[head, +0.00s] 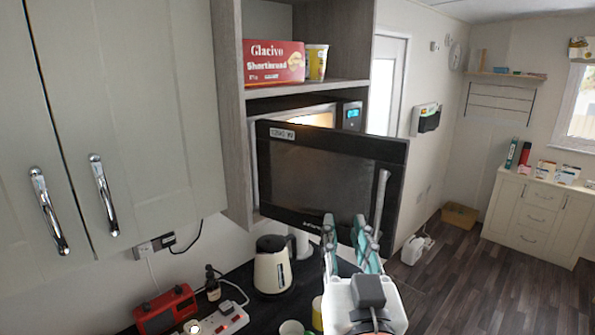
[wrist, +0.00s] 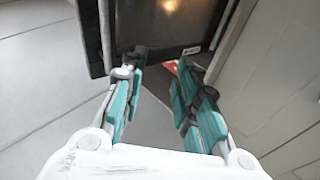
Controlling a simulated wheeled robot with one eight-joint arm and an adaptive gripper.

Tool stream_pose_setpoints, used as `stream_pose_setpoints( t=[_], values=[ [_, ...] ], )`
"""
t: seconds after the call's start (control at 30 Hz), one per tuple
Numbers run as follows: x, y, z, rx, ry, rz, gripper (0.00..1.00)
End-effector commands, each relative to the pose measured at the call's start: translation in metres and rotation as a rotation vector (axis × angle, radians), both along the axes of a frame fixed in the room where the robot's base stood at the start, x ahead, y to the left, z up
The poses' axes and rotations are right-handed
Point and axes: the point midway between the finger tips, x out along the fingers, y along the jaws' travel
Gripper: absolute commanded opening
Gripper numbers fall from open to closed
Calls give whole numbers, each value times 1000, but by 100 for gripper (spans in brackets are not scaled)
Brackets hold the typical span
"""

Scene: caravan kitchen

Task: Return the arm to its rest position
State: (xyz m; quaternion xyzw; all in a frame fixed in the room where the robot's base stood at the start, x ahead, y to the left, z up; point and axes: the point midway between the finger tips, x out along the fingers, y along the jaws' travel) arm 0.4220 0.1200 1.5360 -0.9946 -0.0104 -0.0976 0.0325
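My gripper (head: 346,232) is in front of the lower right part of the open microwave door (head: 325,175). Its two teal-padded fingers stand apart with nothing between them. In the wrist view my gripper (wrist: 160,66) is also open, and the dark door (wrist: 165,22) lies just beyond the fingertips. The door's vertical handle (head: 381,200) is close to the right finger in the head view. I cannot tell whether a finger touches the door. The arm extends up from the bottom of the head view.
The microwave's lit display (head: 352,113) shows behind the door. A red shortbread box (head: 273,62) sits on the shelf above. A kettle (head: 273,268), a red radio (head: 166,310) and a power strip (head: 222,318) stand on the counter below. Floor (head: 470,290) is open at right.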

Motion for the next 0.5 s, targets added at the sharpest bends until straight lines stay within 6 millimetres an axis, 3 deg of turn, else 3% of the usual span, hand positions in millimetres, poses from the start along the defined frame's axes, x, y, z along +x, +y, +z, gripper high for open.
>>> stream_pose_setpoints(
  t=[0.03,0.17,0.3,0.37,0.5],
  values=[
    [4,6,-20,-9,-12,51,29],
    [12,29,-52,-45,14,208,29],
    [17,40,-110,-94,141,332,29],
    [18,39,-141,-113,223,364,29],
    [14,17,-224,-144,465,377,29]
  ],
)
